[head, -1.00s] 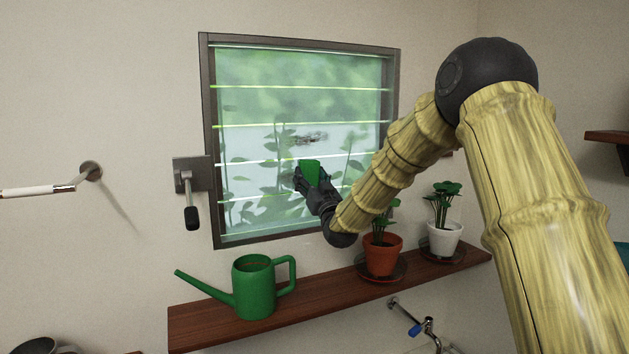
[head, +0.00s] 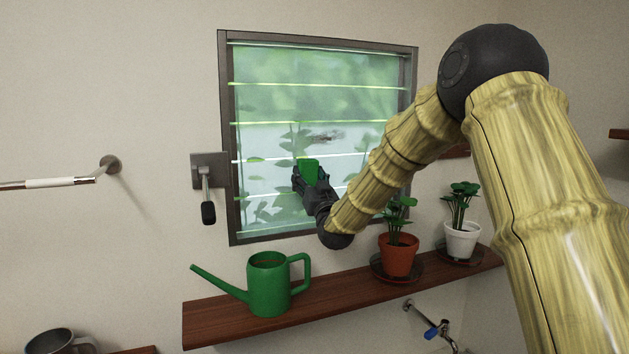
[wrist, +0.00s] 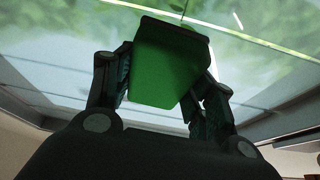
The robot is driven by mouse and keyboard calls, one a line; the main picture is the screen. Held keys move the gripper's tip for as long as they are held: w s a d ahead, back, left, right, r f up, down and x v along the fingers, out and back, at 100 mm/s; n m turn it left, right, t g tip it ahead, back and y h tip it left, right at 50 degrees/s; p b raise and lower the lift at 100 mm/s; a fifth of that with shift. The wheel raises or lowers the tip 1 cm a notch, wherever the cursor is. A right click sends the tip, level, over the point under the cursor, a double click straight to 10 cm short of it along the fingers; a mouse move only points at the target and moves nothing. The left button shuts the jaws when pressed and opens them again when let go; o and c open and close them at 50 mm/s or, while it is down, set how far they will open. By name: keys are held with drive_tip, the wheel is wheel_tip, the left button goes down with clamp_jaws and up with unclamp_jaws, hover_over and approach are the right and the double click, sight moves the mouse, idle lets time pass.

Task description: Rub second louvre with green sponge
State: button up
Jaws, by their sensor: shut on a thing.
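My gripper (head: 304,178) is shut on the green sponge (head: 310,170) in front of the louvre window, near its middle. In the wrist view the green sponge (wrist: 170,62) sits between the two fingers of my gripper (wrist: 160,85). The louvre window (head: 280,60) has several glass slats with bright edges inside a dark frame. A dark smudge (head: 326,137) shows on a louvre above and right of the sponge. I cannot tell whether the sponge touches the glass.
A wooden shelf (head: 230,325) below the window holds a green watering can (head: 268,285), a plant in a terracotta pot (head: 398,257) and one in a white pot (head: 462,240). A window crank handle (head: 208,190) is left of the frame. A rail (head: 50,183) is farther left.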

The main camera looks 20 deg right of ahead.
drive_tip(key=shift+s+a+b, duration=0.1)
drive_tip(key=shift+a+b, duration=0.4)
drive_tip(key=shift+a, duration=1.6)
drive_tip(key=shift+s+d+f, duration=0.1)
drive_tip(key=shift+s+d+b, duration=0.15)
drive_tip(key=shift+s+b, duration=0.75)
drive_tip(key=shift+s, duration=2.05)
drive_tip(key=s, duration=0.3)
drive_tip(key=shift+b, duration=0.35)
drive_tip(key=shift+w, duration=0.15)
approach(291, 172)
drive_tip(key=shift+d+r+x, duration=0.1)
drive_tip(key=shift+r+x, duration=0.1)
drive_tip(key=shift+x, duration=0.95)
drive_tip(key=shift+d+r+x, duration=0.1)
drive_tip(key=shift+r+x, duration=0.05)
drive_tip(key=shift+x, duration=1)
